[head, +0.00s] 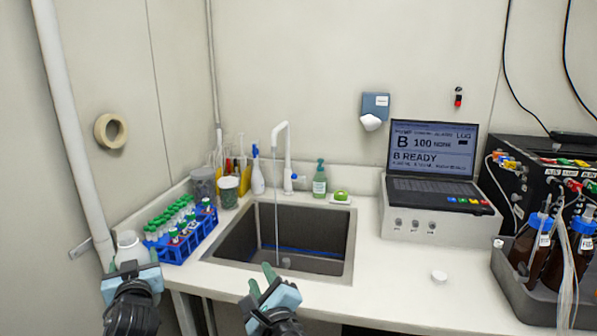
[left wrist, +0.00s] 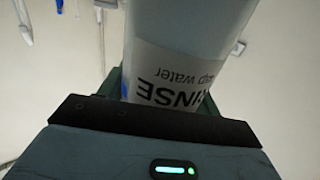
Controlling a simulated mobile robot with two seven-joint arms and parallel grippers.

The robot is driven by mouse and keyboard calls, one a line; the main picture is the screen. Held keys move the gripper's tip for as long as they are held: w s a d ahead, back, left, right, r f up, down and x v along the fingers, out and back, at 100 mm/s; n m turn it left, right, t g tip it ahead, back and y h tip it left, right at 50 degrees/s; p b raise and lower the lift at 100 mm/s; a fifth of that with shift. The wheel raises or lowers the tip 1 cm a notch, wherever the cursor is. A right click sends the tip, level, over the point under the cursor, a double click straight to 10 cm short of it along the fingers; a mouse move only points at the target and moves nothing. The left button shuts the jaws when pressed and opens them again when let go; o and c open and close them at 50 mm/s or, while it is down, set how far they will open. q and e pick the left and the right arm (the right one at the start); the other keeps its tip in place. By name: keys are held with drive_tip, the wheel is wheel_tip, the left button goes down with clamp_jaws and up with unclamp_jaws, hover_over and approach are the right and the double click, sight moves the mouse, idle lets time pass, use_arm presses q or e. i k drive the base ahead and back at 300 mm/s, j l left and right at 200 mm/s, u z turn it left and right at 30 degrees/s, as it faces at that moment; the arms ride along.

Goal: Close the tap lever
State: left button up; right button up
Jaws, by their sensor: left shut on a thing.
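The white tap (head: 287,160) stands behind the sink (head: 349,240). Its small lever with a blue part (head: 296,178) is on the right side of the tap body. A thin stream of water (head: 276,215) runs from the spout into the sink. My left gripper (head: 132,262) is shut on a white bottle (head: 129,243), left of the sink. My right gripper (head: 264,281) is at the sink's front edge, fingers apart and empty, well short of the lever.
A blue rack of green-capped tubes (head: 183,235) stands left of the sink. A green soap bottle (head: 320,180) and a white spray bottle (head: 257,172) flank the tap. A laptop (head: 432,165) sits on a white unit to the right. The counter right of the sink is mostly clear.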

sight(294, 177)
drive_tip(key=i+l, duration=0.15)
drive_tip(key=i, duration=0.35)
drive_tip(key=i+l, duration=0.15)
drive_tip(key=i, duration=0.35)
drive_tip(key=i+l, duration=0.15)
drive_tip(key=i, duration=0.35)
